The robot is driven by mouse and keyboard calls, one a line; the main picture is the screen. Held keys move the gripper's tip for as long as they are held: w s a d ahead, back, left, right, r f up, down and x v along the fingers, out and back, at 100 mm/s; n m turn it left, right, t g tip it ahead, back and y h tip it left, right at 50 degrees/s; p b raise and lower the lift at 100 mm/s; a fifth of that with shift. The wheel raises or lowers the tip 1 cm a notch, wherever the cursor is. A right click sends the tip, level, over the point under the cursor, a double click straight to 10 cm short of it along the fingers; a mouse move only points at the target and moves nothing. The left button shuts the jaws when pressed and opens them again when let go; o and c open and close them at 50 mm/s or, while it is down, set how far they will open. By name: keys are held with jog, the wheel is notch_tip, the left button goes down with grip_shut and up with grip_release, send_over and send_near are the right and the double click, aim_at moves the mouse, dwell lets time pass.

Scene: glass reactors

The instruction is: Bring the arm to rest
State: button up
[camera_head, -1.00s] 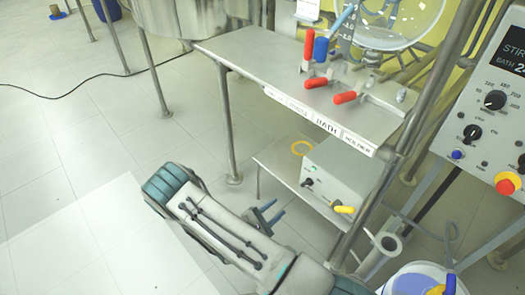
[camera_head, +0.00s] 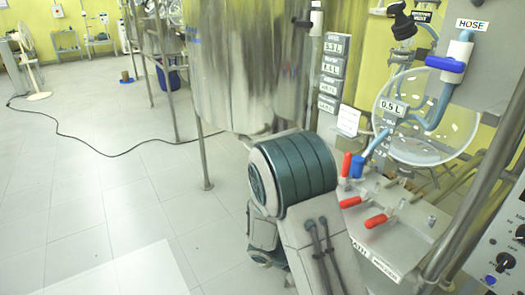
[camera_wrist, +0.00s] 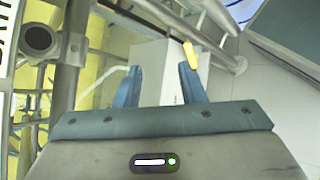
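My arm (camera_head: 325,225) rises from the bottom of the head view, with its dark green joint (camera_head: 290,175) in front of the steel vessel and beside the bench. My gripper (camera_wrist: 160,85) shows in the wrist view, with two blue-grey fingers apart and nothing held between them. A pale box (camera_wrist: 158,58) lies beyond the gap. A yellow handle (camera_wrist: 190,55) appears close to the right fingertip; I cannot tell whether they touch. My gripper is hidden in the head view.
The bench (camera_head: 405,250) carries red-handled valves (camera_head: 377,220) right of my arm. A round glass vessel (camera_head: 425,120) stands above it, and a steel vessel (camera_head: 250,65) behind my arm. A cable (camera_head: 90,142) crosses the floor; open floor (camera_head: 100,210) lies left.

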jog(key=s+a+r+m+t+y+p, duration=0.1)
jog(key=s+r+m+y+p, duration=0.1)
jog(key=r, duration=0.9)
jog(key=s+a+r+m+t+y+p, duration=0.1)
jog(key=s+r+m+t+y+p, duration=0.1)
jog(key=s+r+y+p, duration=0.3)
jog(key=s+a+r+m+t+y+p, duration=0.1)
jog(key=r+p, duration=0.8)
jog(key=r, duration=1)
jog(key=s+m+y, duration=0.1)
jog(key=s+y, duration=0.1)
jog(key=y, duration=0.1)
jog(key=shift+s+t+y, duration=0.3)
jog(key=shift+s, duration=0.05)
jog(key=shift+w+r, duration=0.1)
